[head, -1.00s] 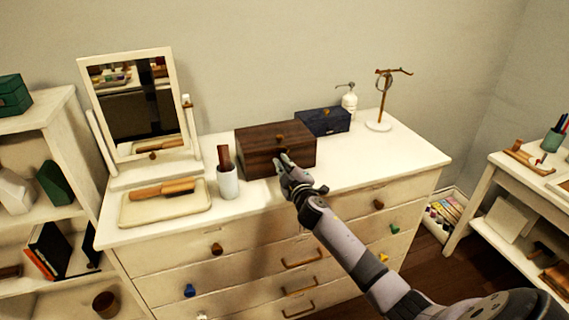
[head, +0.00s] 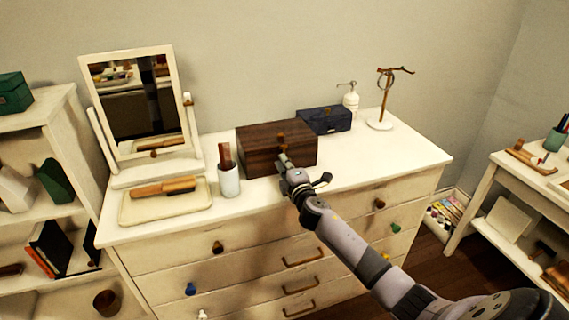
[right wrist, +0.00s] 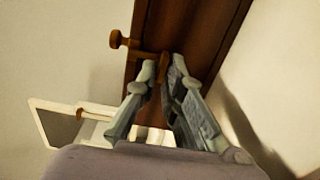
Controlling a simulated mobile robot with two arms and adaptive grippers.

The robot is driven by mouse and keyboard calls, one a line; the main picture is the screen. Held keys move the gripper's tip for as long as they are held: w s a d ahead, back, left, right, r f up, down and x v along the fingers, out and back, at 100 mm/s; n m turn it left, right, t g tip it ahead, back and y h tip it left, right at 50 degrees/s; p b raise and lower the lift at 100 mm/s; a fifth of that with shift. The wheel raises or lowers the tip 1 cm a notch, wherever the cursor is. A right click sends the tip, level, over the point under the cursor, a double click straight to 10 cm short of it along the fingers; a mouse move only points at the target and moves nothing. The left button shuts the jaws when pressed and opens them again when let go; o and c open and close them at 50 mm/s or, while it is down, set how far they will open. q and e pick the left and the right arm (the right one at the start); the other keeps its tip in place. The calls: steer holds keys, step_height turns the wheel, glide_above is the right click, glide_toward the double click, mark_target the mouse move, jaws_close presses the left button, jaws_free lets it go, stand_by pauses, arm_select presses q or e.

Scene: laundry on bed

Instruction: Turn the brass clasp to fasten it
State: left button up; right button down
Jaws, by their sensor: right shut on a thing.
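The dark brown wooden box (head: 258,152) stands closed on the white dresser. Its brass clasp (right wrist: 148,54) is on the front face, below a small brass knob (head: 282,136). In the right wrist view the knob (right wrist: 118,40) sticks out at the box's edge, beside the clasp. My right gripper (head: 284,160) is at the box's front. In the right wrist view its fingers (right wrist: 160,76) are shut on the clasp, hiding the gripped end. My left gripper is not in view.
A navy box (head: 326,121), a pump bottle (head: 350,101) and a jewelry stand (head: 380,124) stand behind and to the right. A white cup (head: 229,181), a tray (head: 135,212) and a mirror (head: 130,100) are on the left.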

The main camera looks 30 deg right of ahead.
steer(key=shift+f, duration=0.1)
stand_by(0.3)
steer(key=c, duration=1.8)
jaws_free()
steer(key=v, duration=1.2)
